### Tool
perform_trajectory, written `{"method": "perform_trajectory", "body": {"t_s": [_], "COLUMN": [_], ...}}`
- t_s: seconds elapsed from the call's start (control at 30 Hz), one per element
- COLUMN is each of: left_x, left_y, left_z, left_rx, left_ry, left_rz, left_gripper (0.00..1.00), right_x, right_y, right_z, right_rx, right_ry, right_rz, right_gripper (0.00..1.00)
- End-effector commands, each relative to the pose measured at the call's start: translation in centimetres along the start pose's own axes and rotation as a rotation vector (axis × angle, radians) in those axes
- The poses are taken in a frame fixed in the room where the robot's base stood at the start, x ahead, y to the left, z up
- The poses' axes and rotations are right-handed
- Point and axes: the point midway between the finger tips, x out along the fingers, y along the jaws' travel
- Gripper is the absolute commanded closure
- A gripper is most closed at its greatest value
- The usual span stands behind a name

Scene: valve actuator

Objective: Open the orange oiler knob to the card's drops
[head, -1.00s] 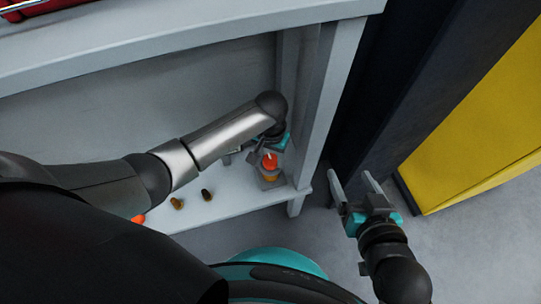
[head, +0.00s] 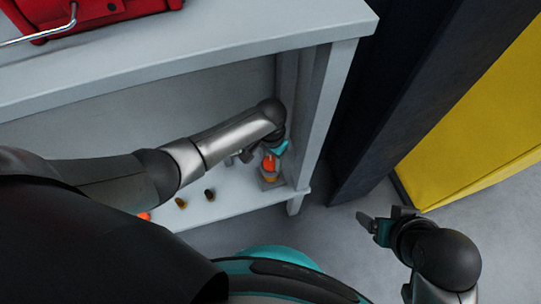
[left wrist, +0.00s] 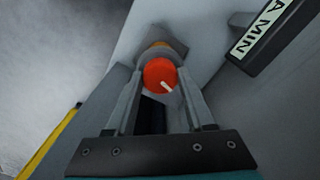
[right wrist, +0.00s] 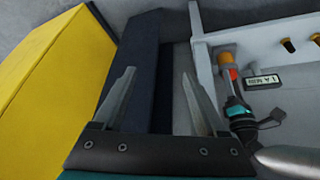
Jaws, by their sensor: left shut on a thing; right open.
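The orange-red oiler knob (head: 269,163) sits on the amber oiler (head: 270,178) at the right end of the lower shelf. In the left wrist view the knob (left wrist: 159,74) is round, with a white pointer line towards the lower right. My left gripper (left wrist: 160,78) has a finger on either side of the knob and is shut on it. The card (left wrist: 262,35) is cut off there and reads "A MIN". In the right wrist view the whole card (right wrist: 263,81) appears to read "1 A MIN". My right gripper (right wrist: 158,75) is open and empty, well away from the shelf.
The grey bench leg (head: 325,110) stands right beside the oiler. Two small dark-and-amber fittings (head: 209,194) stand on the shelf to the left. A red toolbox (head: 90,15) is on the bench top. A yellow cabinet (head: 480,120) stands at the right; bare floor lies before it.

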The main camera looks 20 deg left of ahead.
Motion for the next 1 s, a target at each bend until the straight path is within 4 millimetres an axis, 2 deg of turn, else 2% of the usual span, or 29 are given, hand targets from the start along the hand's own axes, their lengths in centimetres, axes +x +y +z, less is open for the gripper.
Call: {"method": "perform_trajectory", "body": {"t_s": [0.03, 0.6, 1.0], "left_x": [-0.1, -0.1, 0.0], "left_y": [0.0, 0.0, -0.1], "left_z": [0.1, 0.1, 0.0], "left_rx": [0.021, 0.380, 0.538], "left_ry": [-0.004, -0.003, -0.001], "left_rz": [-0.001, 0.000, 0.000], "left_gripper": [1.00, 1.00, 1.00], "right_x": [-0.7, 4.5, 5.8], "right_y": [0.4, 0.1, 0.0], "right_z": [0.2, 2.5, 3.4], "right_rx": [0.005, 0.001, 0.000], "right_ry": [-0.032, -0.107, -0.125], "right_rz": [0.010, 0.001, 0.000], "right_gripper": [0.26, 0.26, 0.26]}}
